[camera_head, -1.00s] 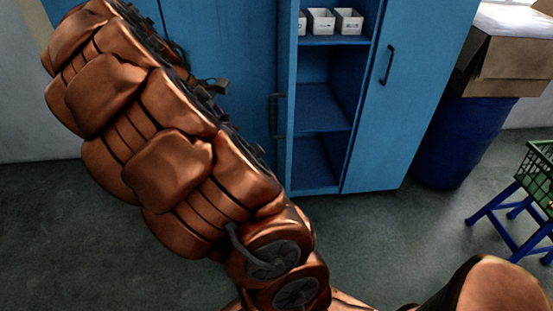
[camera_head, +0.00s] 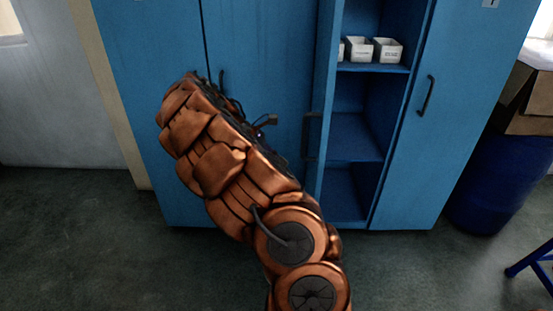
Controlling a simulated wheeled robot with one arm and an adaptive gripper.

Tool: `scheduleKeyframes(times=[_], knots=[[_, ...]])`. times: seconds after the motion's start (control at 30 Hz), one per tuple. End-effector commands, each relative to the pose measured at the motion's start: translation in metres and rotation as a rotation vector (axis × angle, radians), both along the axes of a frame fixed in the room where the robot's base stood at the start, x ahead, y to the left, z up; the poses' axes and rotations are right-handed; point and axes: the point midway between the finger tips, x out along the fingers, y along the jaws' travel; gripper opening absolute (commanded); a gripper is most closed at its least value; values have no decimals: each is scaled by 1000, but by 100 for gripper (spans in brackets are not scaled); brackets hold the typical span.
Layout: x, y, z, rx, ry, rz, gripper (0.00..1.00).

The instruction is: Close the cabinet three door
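The tall blue cabinet has one compartment standing open. Its open door (camera_head: 325,75) shows nearly edge-on at the left of the opening, swung out toward me, with a dark handle (camera_head: 311,136) on it. The open compartment (camera_head: 357,137) shows its shelves. No readable number tells which door is three. My copper-coloured arm crosses the picture left of the open door and hides part of the cabinet's lower front. I cannot make out my gripper's fingers; its end is not in view.
Small white boxes (camera_head: 387,50) stand on an upper shelf. The right door (camera_head: 455,120) is shut. A blue barrel (camera_head: 493,185) with a cardboard box (camera_head: 530,98) above it stands at right, with a blue stand leg (camera_head: 530,260) nearby. Grey floor (camera_head: 70,235) is clear at left.

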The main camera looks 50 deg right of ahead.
Motion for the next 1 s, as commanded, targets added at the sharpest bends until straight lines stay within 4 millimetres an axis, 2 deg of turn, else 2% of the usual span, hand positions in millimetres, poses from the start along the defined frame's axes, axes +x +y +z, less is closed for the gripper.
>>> scheduleKeyframes(times=[0.03,0.37,0.67,1.0], knots=[[-8,-4,-7,0,4,-7,0],[-40,-28,-46,-2,1,-5,0],[-66,-48,-44,-2,-1,-5,0],[-69,-50,-44,-1,-2,-2,0]])
